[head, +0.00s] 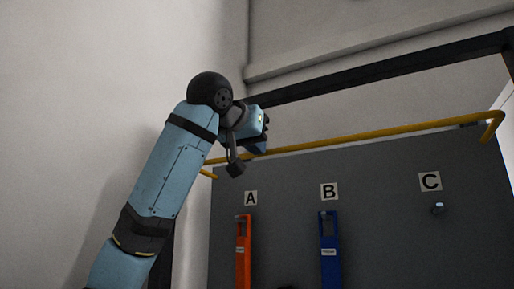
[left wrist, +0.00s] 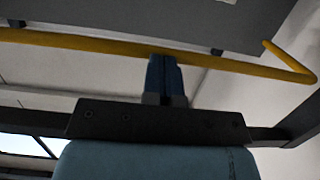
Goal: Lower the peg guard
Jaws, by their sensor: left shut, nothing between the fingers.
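The peg guard, a yellow bar (head: 380,134), runs across the upper front of a dark grey pegboard (head: 290,190), with a bent end at its right. My left gripper (head: 259,149) is at the left part of the bar, its blue fingers overlapping the bar in the head view. In the left wrist view the fingers (left wrist: 165,60) are shut and empty, their tips against the image of the yellow bar (left wrist: 90,43). I cannot tell whether they touch it. My right gripper is in neither view.
An orange tool (head: 243,250) hangs under label A and a blue tool (head: 329,250) under label B. Under label C a bare peg (head: 438,208) shows. A dark beam (head: 380,73) crosses above the board. A plain wall (head: 90,90) stands at the left.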

